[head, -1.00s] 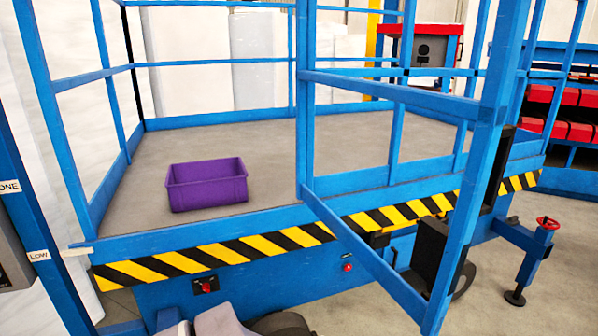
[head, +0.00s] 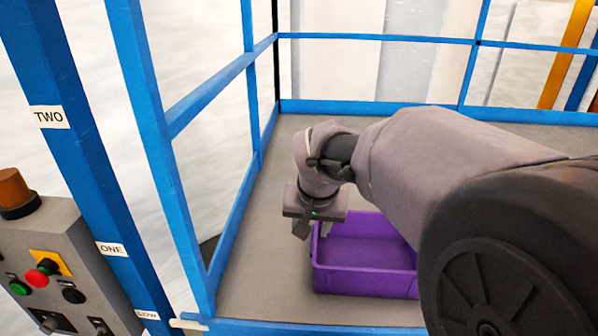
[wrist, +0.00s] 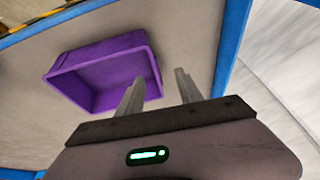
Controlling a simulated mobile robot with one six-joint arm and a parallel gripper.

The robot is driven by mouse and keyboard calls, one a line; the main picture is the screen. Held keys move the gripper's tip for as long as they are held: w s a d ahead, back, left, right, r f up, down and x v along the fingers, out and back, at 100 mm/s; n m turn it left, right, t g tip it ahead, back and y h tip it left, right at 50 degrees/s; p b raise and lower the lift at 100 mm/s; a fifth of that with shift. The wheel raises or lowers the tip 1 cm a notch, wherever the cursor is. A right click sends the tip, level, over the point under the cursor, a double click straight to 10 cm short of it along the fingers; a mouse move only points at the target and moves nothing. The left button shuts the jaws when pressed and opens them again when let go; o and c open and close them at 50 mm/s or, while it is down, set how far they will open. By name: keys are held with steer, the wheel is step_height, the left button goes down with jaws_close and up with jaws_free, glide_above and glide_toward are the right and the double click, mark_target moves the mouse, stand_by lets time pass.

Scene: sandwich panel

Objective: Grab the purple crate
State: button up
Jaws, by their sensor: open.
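The purple crate (head: 365,283) is an empty open-topped box standing on the grey platform floor. In the head view my arm covers its right part. In the wrist view the crate (wrist: 88,70) lies at the upper left, its open side facing the camera. My gripper (head: 302,232) hangs over the platform at the crate's left end, close to its rim. In the wrist view my gripper (wrist: 158,84) has its two fingers apart. The left finger overlaps the crate's near wall in the picture, and the right finger is over bare floor. I cannot tell whether they touch the crate.
Blue railings (head: 217,85) enclose the platform on the left and back. A blue post (head: 160,150) stands at the front left. A control box (head: 55,270) with coloured buttons is at the far left. Bare platform floor (head: 262,265) lies left of the crate.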

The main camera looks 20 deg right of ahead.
steer(key=p, duration=0.2)
glide_toward(314, 237)
steer(key=shift+h, duration=0.4)
steer(key=x, duration=0.3)
steer(key=b+x, duration=0.1)
steer(key=x, duration=0.2)
steer(key=b+x, duration=0.1)
steer(key=x, duration=0.2)
steer(key=shift+w+a, duration=0.1)
steer(key=shift+a, duration=0.2)
steer(key=shift+c, duration=0.4)
jaws_close()
steer(key=shift+r, duration=0.1)
